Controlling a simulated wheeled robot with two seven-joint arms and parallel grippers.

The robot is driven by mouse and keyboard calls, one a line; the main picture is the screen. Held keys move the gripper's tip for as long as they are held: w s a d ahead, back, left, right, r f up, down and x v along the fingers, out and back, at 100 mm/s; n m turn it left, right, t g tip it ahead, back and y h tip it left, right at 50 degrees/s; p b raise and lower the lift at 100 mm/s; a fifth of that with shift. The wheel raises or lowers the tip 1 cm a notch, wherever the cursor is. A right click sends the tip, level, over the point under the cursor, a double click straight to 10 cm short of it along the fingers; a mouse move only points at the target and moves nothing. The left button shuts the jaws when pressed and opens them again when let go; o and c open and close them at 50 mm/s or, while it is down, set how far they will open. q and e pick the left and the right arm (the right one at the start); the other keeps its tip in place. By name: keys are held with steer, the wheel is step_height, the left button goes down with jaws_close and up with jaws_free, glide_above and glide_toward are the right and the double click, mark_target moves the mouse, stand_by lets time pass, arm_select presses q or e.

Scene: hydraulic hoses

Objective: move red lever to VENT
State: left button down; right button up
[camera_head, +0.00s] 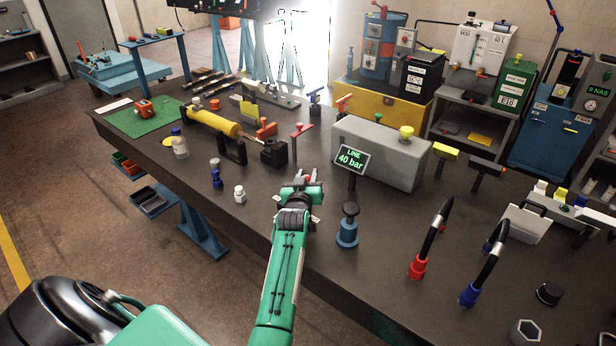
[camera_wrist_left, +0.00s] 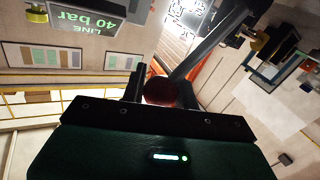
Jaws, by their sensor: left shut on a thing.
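My left gripper (camera_head: 306,180) is over the dark workbench (camera_head: 265,215), just left of a small display (camera_head: 352,158) reading "LINE 40 bar". In the left wrist view, the red lever's round red knob (camera_wrist_left: 160,90) sits between the two fingers, and they are shut on it. A dark rod (camera_wrist_left: 210,48) runs from the knob up to the right. In the head view the gripper hides most of the lever. I cannot read a VENT mark or tell the lever's position. My right gripper is not in view.
A grey box (camera_head: 380,150) with a yellow knob stands behind the display. A blue fitting with a black top (camera_head: 347,228) stands right of my arm. Hoses with red (camera_head: 417,267) and blue ends stand further right.

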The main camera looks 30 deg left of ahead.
arm_select(q)
steer(key=a+n+p, duration=0.1)
steer(key=p, duration=0.1)
steer(key=a+n+g+h+p, duration=0.1)
steer(key=a, duration=0.1)
steer(key=a+n+h+p, duration=0.1)
steer(key=a+n+p, duration=0.1)
steer(key=shift+w+r+g+p, duration=0.2)
steer(key=shift+r+g+p, duration=0.1)
steer(key=shift+g+p, duration=0.1)
steer(key=c, duration=1.1)
jaws_free()
steer(key=shift+w, duration=0.1)
steer(key=shift+o, duration=0.2)
steer(key=b+v, duration=0.3)
steer(key=v, duration=1)
steer(key=shift+s+d, duration=0.25)
steer(key=shift+s, duration=0.1)
